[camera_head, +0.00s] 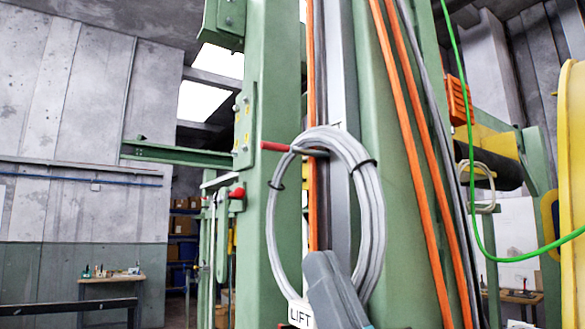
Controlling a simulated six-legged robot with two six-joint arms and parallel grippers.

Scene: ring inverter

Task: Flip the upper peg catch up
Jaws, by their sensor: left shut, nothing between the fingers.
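I take this red piece to be the upper peg catch. A coil of grey cable (375,220) hangs on the peg. My left gripper (321,258), dark grey, comes up from the bottom edge in front of the coil's lower part, well below the peg and apart from the red piece. It is shut and empty. My right gripper is not in view.
A red knob (237,193) sits left of the column. A white LIFT label (300,315) is beside my gripper. A green cable (470,170) hangs at right. A workbench (112,279) stands far left.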

